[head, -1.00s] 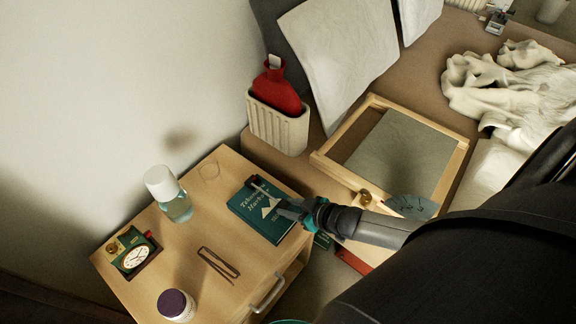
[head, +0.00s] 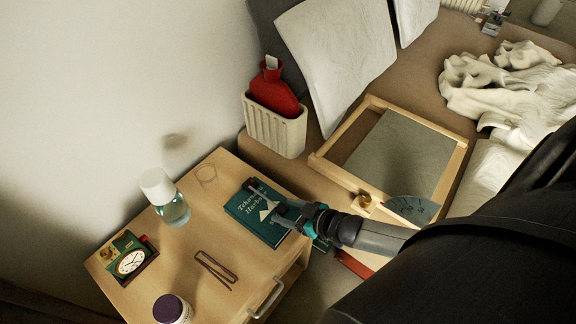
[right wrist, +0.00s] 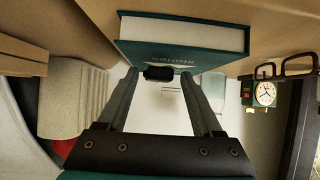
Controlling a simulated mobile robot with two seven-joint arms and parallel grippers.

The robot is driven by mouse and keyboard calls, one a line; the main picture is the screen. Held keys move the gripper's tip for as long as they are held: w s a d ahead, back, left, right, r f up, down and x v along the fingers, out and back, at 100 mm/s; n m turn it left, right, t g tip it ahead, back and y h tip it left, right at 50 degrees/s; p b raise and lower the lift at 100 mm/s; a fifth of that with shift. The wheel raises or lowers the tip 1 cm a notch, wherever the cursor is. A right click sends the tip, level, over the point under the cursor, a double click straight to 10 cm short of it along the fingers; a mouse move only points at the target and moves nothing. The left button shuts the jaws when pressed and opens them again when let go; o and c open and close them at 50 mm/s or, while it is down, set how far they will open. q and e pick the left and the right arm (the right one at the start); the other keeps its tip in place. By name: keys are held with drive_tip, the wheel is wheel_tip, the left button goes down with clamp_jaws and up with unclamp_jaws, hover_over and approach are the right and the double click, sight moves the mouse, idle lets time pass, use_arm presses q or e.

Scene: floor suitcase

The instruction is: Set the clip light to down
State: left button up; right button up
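The clip light appears to be the small dark piece (head: 254,186) at the upper edge of the teal book (head: 250,222), which lies on the wooden nightstand. In the right wrist view a small black piece (right wrist: 158,73) shows in front of the book (right wrist: 180,50), between my fingertips; I take it to be the light's head. My right gripper (head: 277,212) is over the right side of the book. In the right wrist view its fingers (right wrist: 160,76) stand apart, with gaps beside the black piece. My left gripper is not in view.
The nightstand (head: 150,235) also holds a bottle (head: 167,199), a clock (head: 131,262), folded glasses (head: 215,269) and a purple-lidded jar (head: 170,308). A ribbed holder (head: 272,128) with a red hot-water bottle (head: 273,90) and a wooden tray (head: 318,160) are beyond.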

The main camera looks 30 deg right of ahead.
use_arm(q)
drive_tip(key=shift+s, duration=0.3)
use_arm(e)
drive_tip(key=shift+s, duration=0.1)
drive_tip(key=shift+s+d+r, duration=0.1)
drive_tip(key=shift+s+r, duration=0.05)
use_arm(q)
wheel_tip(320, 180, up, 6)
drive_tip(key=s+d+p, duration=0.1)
drive_tip(key=p, duration=0.5)
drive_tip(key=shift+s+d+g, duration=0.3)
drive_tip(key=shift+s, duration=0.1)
use_arm(e)
drive_tip(key=v, duration=1.4)
drive_tip(key=shift+s+r, duration=0.25)
drive_tip(key=shift+d, duration=0.1)
